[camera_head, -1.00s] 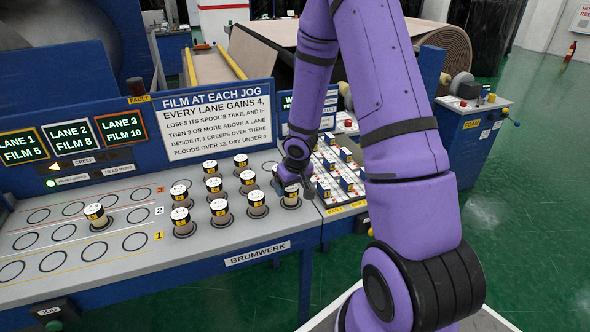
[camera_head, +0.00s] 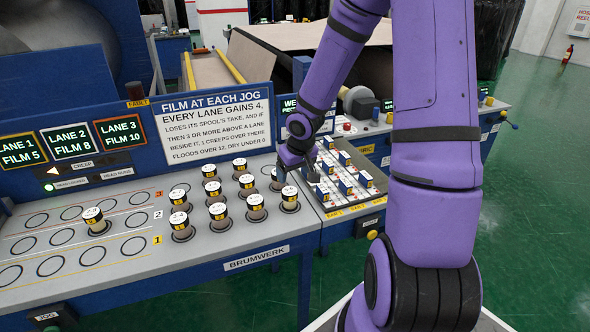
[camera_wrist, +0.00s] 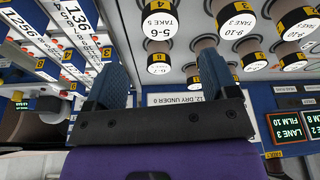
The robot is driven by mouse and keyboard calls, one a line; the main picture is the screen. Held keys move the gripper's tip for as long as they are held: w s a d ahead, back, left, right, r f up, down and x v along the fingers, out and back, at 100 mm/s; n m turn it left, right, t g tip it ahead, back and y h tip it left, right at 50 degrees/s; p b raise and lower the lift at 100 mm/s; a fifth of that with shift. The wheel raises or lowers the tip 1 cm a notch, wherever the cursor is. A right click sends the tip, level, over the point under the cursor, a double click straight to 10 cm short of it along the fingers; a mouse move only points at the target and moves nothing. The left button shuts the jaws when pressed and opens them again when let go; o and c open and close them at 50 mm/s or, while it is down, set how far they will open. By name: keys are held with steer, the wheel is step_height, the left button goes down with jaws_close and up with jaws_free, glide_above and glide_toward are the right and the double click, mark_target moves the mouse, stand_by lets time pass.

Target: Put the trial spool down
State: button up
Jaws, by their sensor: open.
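Several white-capped spools with black and yellow bands stand in rows on the grey deck, including one (camera_head: 256,207) in the front row. No label that I can read marks one as the trial spool. My gripper (camera_head: 283,168) is over the right end of the rows, close to a back spool (camera_head: 277,180) that it partly covers. In the wrist view my gripper (camera_wrist: 163,76) is open and empty, its two blue-grey fingers spread wide. A spool marked TAKE 5, 5-6 (camera_wrist: 160,40) shows beyond the gap between them, apart from both fingers.
One spool (camera_head: 95,220) stands alone among empty rings in the lanes at left. A tray of blue-and-white blocks (camera_head: 345,180) lies right of the deck. The rules sign (camera_head: 218,123) and lane displays (camera_head: 70,141) stand behind. The left lanes have free room.

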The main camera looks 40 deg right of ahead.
steer(key=s+a+r+h, duration=0.2)
steer(key=s+a+r, duration=0.15)
steer(key=r, duration=0.55)
steer(key=s+a+r+h, duration=0.1)
steer(key=s+a+r, duration=0.1)
steer(key=s+r, duration=0.5)
steer(key=s+a+r+t+y, duration=0.1)
steer(key=s+a+r, duration=0.2)
steer(key=s+r, duration=0.3)
steer(key=s+a+r+n+t+y, duration=0.1)
steer(key=s+a+r+y, duration=0.1)
steer(key=s+a+r, duration=0.2)
steer(key=s+r, duration=0.2)
steer(key=s, duration=0.1)
steer(key=shift+s+a, duration=0.2)
steer(key=shift+a, duration=0.05)
